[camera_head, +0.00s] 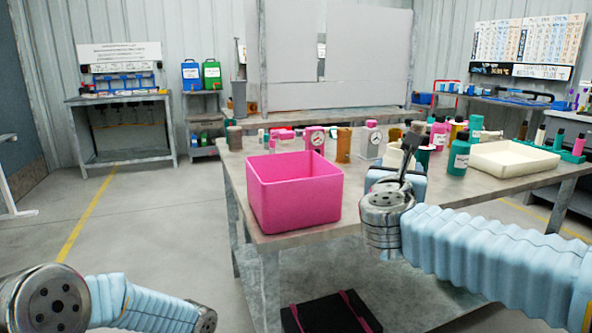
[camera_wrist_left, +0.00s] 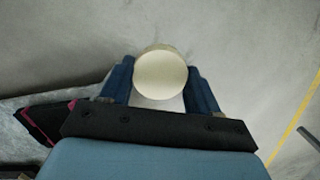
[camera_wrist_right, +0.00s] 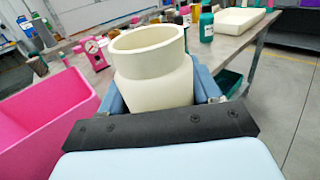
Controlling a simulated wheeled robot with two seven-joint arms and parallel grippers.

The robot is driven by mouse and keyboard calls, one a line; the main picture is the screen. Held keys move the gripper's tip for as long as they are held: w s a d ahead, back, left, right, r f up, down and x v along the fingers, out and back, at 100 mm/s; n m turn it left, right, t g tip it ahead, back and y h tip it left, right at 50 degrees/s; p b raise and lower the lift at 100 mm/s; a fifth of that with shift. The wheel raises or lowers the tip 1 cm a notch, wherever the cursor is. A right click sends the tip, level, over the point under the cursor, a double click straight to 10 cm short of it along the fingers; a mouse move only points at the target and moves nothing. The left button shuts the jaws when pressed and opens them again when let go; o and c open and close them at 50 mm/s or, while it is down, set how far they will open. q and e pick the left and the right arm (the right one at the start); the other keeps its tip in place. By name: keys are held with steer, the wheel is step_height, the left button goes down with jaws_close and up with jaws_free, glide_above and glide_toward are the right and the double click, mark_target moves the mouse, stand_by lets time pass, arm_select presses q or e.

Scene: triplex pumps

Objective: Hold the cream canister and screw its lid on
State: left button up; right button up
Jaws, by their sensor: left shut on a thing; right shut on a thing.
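The cream canister (camera_wrist_right: 152,75) is upright in the right wrist view, with a wide open mouth and a narrower neck above its shoulder. My right gripper (camera_wrist_right: 158,90) is shut around its body, one blue finger on each side. In the left wrist view, the round cream lid (camera_wrist_left: 160,76) sits between the fingers of my left gripper (camera_wrist_left: 160,86), which is shut on it. The lid is apart from the canister. In the head view my left gripper is out of sight and my right arm hides most of the canister.
A pink bin (camera_head: 294,195) stands at the near left corner of the workbench (camera_head: 345,217). Bottles, pink pump parts and a cream tray (camera_head: 513,160) are farther back. The floor left of the bench is clear.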

step_height(320, 180, down, 33)
steer(key=w+d+n+t+y, duration=0.1)
steer(key=w+n+y, duration=0.1)
steer(key=n+y, duration=0.2)
steer(key=shift+y, duration=1.4)
steer(key=shift+w, duration=0.15)
steer(key=shift+f, duration=0.1)
steer(key=s+a+f+n+g+y, duration=0.2)
steer(key=s+a+f+n+y, duration=0.2)
steer(key=a+f, duration=0.3)
steer(key=s+a+f+n+g+y, duration=0.1)
steer(key=s+a+f+n+y, duration=0.3)
steer(key=a+f+y, duration=0.3)
steer(key=shift+s+a+f+g+y, duration=0.2)
steer(key=shift+a+g+y, duration=0.15)
steer(key=shift+a, duration=0.55)
arm_select(q)
steer(key=shift+d+r, duration=0.1)
